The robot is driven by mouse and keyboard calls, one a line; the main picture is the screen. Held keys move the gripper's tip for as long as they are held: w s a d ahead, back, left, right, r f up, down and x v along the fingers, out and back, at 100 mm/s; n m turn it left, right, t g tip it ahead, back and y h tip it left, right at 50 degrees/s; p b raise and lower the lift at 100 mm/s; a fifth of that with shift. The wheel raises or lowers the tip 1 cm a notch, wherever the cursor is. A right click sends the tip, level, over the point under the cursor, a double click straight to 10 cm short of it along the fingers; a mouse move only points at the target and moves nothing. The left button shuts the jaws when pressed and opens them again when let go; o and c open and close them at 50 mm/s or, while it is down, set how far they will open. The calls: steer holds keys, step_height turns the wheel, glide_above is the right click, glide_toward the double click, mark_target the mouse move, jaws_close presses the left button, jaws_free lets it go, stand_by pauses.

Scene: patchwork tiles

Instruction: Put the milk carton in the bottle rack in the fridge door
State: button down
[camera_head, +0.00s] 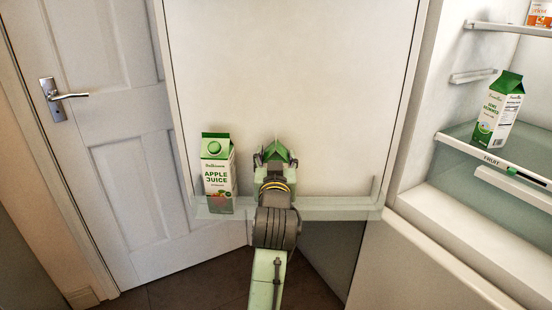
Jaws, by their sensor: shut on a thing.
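My gripper (275,162) is shut on a carton with a green gable top (278,149). Only the top and a little of its sides show; its label and base are hidden behind my gripper and wrist. It is upright or nearly so, in front of the open fridge door's inner panel, over the middle of the bottle rack (340,208). I cannot tell whether its base touches the rack floor. Another green-topped carton, marked semi skimmed (497,110), stands on the fridge shelf at the right.
An apple juice carton (217,175) stands at the rack's left end, a gap away from my gripper. The rack's right part is free. A clear fruit drawer (480,150) lies below the fridge shelf. A white room door (110,120) is at the left.

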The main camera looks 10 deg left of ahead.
steer(key=c, duration=0.6)
jaws_free()
steer(key=shift+f, duration=0.15)
steer(key=shift+c, duration=0.2)
steer(key=shift+r, duration=0.3)
steer(key=s+d+b, duration=0.1)
steer(key=s+b, duration=1.1)
steer(key=b, duration=0.3)
steer(key=shift+d+f, duration=0.15)
